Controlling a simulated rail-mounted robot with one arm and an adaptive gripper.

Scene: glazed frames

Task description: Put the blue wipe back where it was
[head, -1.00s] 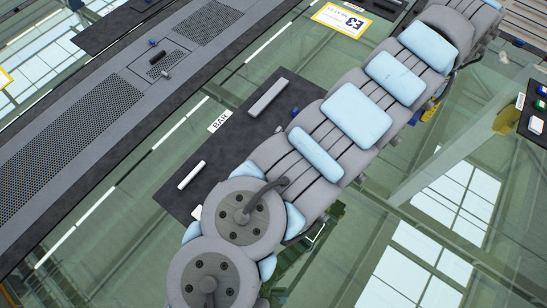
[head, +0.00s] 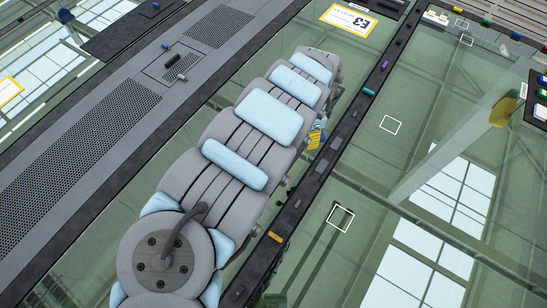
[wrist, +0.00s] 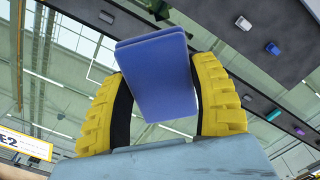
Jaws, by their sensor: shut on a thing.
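The blue wipe (wrist: 156,72) is a folded, flat blue pad. In the wrist view it stands between the two yellow-and-black fingers of my gripper (wrist: 163,105), which is shut on it. In the head view my arm covers most of the gripper; a small yellow part of it (head: 316,138) shows at the arm's right edge, over the glass beside a dark bar. I cannot make out the wipe clearly in the head view. White square outlines are marked on the glass, one at the lower right (head: 331,222) and one above it (head: 383,127); both look empty.
The dark bar (head: 322,165) crosses the glass diagonally and carries small teal, purple and orange pieces. A yellow-edged E3 card (head: 340,23) lies at the top. A grey perforated panel (head: 75,140) runs along the left. Coloured blocks sit at the right edge. Glass on the right is mostly clear.

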